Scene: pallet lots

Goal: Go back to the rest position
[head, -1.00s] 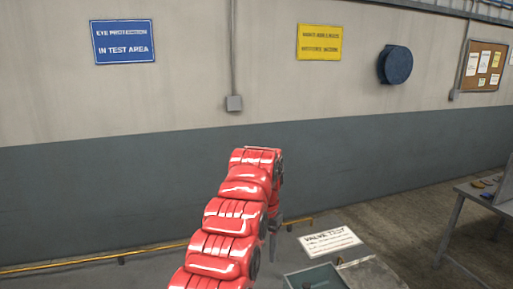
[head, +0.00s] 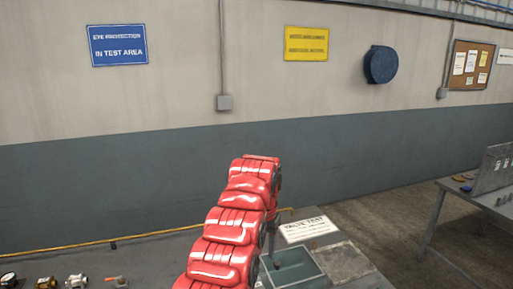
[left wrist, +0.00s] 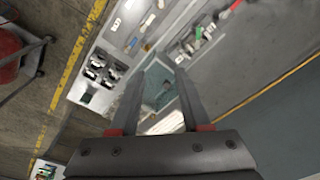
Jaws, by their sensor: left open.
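My left arm is red and stands up in the middle of the head view. A dark finger of my left gripper (head: 271,238) shows past the arm, above the bench by a grey-green tray (head: 312,262); the rest of it is hidden. In the left wrist view both fingers of my left gripper (left wrist: 160,92) are apart, with nothing between them but the view of the tray (left wrist: 156,84) below. My right gripper is in neither view.
The bench carries a white VALVE TEST sign (head: 308,228) and several small valve parts (head: 75,281) at the lower left. A yellow rail (head: 65,250) runs behind the bench. A grey side table (head: 440,215) stands at the right, with open floor between.

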